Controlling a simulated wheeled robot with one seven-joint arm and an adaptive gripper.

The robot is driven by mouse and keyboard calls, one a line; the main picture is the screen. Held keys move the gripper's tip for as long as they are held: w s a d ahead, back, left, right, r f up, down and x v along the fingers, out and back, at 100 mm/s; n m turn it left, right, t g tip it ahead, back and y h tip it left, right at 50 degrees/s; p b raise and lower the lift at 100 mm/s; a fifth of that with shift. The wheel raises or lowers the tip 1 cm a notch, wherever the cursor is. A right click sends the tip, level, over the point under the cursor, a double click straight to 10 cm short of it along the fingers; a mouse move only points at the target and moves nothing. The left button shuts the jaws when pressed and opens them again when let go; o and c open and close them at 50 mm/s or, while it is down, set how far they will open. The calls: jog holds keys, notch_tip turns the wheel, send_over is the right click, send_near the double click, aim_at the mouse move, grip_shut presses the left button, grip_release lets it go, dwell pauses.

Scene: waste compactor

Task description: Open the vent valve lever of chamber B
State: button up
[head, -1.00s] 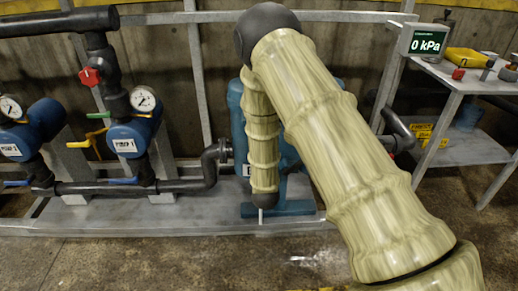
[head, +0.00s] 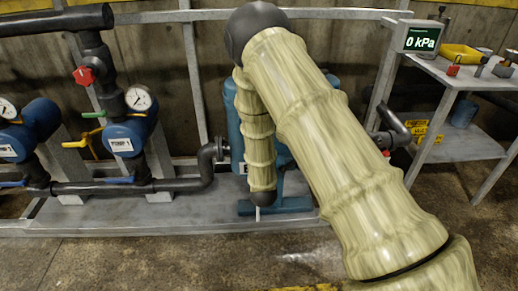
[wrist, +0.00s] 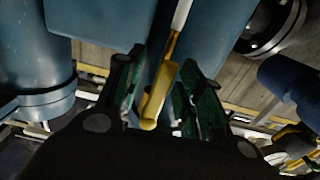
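In the wrist view, a lever with a yellow handle (wrist: 155,97) and a pale shaft hangs between the two dark fingers of my gripper (wrist: 159,72). The fingers are apart, with a gap showing on each side of the handle. Large blue vessel surfaces (wrist: 95,22) lie behind the lever. In the head view, the blue vessel (head: 233,125) stands mostly hidden behind my arm. My gripper and the lever cannot be made out there. No chamber B marking is readable.
Blue pumps (head: 125,134) with gauges and black pipes (head: 108,188) stand left of the vessel. A pressure display (head: 422,38) reads 0 kPa. Bare floor lies in front.

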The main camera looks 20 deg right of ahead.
jog(key=v, duration=1.2)
dwell(0.4)
jog(key=s+f+n+g+y, duration=0.15)
jog(key=s+f+g, duration=0.65)
jog(key=s+f, duration=0.9)
jog(key=s+f+g+y, duration=0.1)
jog(key=s+f+g, duration=0.25)
jog(key=s, duration=0.45)
jog(key=s+a+f+g+y, duration=0.1)
jog(key=s+f+g, duration=0.25)
jog(key=s, duration=0.45)
jog(key=s+f+g+y, duration=0.1)
jog(key=s+f+g, duration=0.25)
jog(key=s, duration=0.55)
notch_tip(320, 180, up, 19)
jog(key=w+t+p, duration=0.1)
jog(key=p, duration=1.8)
jog(key=shift+r+n+p, duration=0.2)
jog(key=shift+n+p, duration=0.1)
jog(key=shift+n, duration=0.15)
